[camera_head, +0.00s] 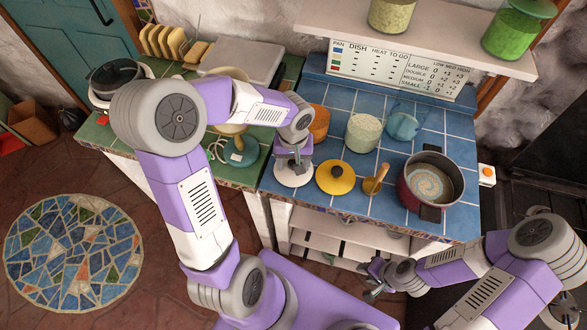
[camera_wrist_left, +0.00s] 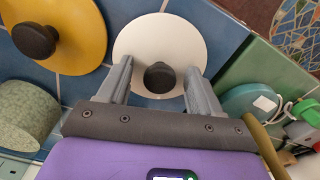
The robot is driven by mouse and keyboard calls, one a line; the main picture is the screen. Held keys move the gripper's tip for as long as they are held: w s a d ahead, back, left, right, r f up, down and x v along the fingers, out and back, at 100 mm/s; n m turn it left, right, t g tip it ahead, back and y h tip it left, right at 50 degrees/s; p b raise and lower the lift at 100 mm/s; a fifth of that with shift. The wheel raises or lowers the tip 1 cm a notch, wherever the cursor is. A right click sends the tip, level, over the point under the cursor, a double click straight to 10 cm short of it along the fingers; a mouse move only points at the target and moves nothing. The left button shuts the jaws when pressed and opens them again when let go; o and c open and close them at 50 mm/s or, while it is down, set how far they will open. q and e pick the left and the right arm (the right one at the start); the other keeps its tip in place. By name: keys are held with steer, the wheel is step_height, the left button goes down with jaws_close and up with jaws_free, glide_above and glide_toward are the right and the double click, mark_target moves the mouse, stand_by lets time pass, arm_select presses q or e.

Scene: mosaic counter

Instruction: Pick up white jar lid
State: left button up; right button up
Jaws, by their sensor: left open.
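The white jar lid (camera_head: 291,181) lies flat on the blue tiles near the counter's front left corner. In the left wrist view the lid (camera_wrist_left: 158,35) is a white disc with a dark round knob (camera_wrist_left: 160,75). My left gripper (camera_head: 293,166) is directly over the lid, pointing down. In the wrist view its open fingers (camera_wrist_left: 160,78) stand on either side of the knob, with gaps showing. Whether the fingertips reach knob height is unclear. The gripper hides part of the lid in the head view. My right gripper (camera_head: 376,280) is low in front of the counter, away from the lid.
A yellow lid (camera_head: 335,178) with a dark knob lies close to the right of the white lid. A wooden pestle-like item (camera_head: 376,179), a red pot (camera_head: 408,190) and a jar (camera_head: 363,133) stand further right. A teal object (camera_head: 241,151) is on the green tiles to the left.

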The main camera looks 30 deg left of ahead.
arm_select(q)
steer(key=c, duration=1.2)
steer(key=shift+r, duration=0.1)
